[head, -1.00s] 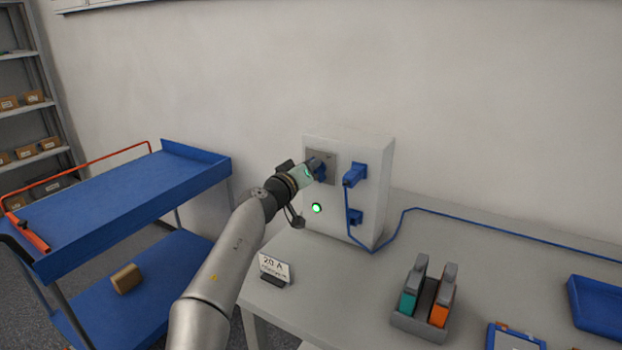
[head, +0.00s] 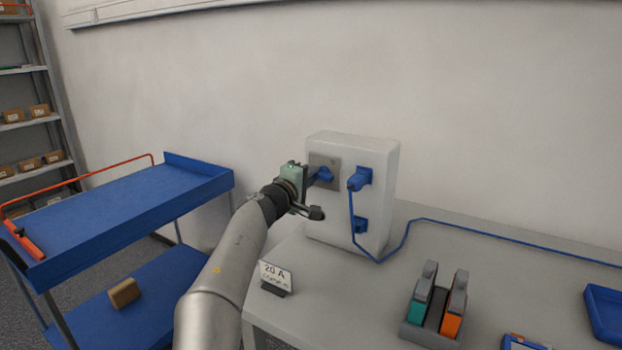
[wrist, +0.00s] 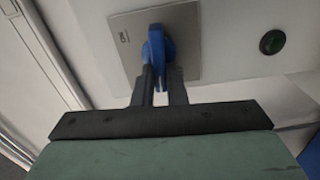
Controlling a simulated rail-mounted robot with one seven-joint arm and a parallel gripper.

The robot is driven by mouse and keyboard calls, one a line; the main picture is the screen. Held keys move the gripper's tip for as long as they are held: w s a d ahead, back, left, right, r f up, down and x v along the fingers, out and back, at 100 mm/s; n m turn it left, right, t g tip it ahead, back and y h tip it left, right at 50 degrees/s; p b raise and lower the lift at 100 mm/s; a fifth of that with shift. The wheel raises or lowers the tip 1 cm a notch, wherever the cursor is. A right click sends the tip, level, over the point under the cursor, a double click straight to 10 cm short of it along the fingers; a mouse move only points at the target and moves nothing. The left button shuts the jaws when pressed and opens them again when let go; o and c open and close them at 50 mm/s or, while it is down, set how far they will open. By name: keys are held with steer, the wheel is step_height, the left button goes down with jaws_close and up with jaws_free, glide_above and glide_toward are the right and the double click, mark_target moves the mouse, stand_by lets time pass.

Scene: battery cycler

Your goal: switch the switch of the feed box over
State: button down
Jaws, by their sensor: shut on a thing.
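The feed box (head: 343,225) is a white cabinet on the table against the wall. Its switch is a blue rotary handle (wrist: 157,52) on a grey square plate (wrist: 190,38), seen close in the wrist view. My gripper (wrist: 160,80) is shut on the blue handle, with one dark finger on each side of it.
A "20 A" sign (head: 275,276) stands at the table's front left. A holder (head: 430,335) with teal and orange items stands right. A blue cart (head: 120,220) is left.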

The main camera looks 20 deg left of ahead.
steer(key=shift+n, duration=0.5)
steer(key=c, duration=1.5)
jaws_free()
steer(key=shift+f, duration=0.1)
steer(key=shift+o, duration=0.2)
steer(key=s+a+b, duration=0.3)
steer(key=s+b, duration=0.6)
steer(key=s, duration=0.8)
steer(key=shift+s, duration=0.1)
